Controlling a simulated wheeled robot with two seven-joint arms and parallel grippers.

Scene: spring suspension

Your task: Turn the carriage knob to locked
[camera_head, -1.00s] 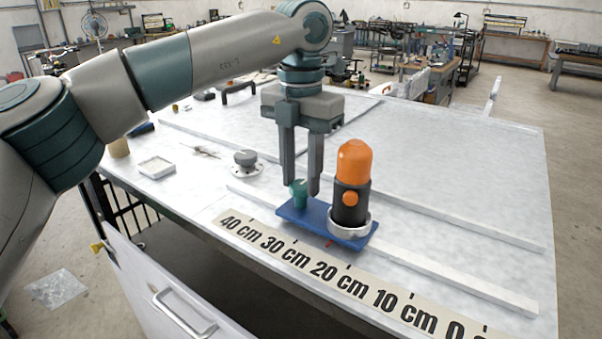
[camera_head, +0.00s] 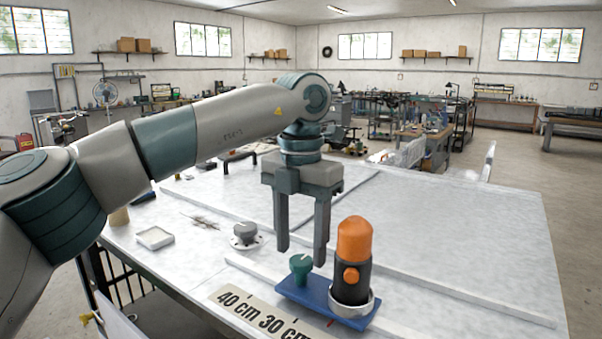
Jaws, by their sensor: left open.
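The green carriage knob (camera_head: 301,267) stands upright on the left end of a blue carriage plate (camera_head: 311,295). An orange-topped black cylinder (camera_head: 353,262) with an orange side button sits in a pale ring on the plate's right end. My left gripper (camera_head: 301,256) points down, open and empty, with its fingertips at about the height of the knob's top, one to each side of it in the picture. No contact with the knob shows. Any lock marking is too small to read. My right gripper is not in view.
The plate stands by a pale rail (camera_head: 243,264) and a ruler strip (camera_head: 262,314) along the table's front. A grey knob on a round base (camera_head: 245,236) and a small tray (camera_head: 154,238) lie to the left. The table (camera_head: 460,225) behind is clear.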

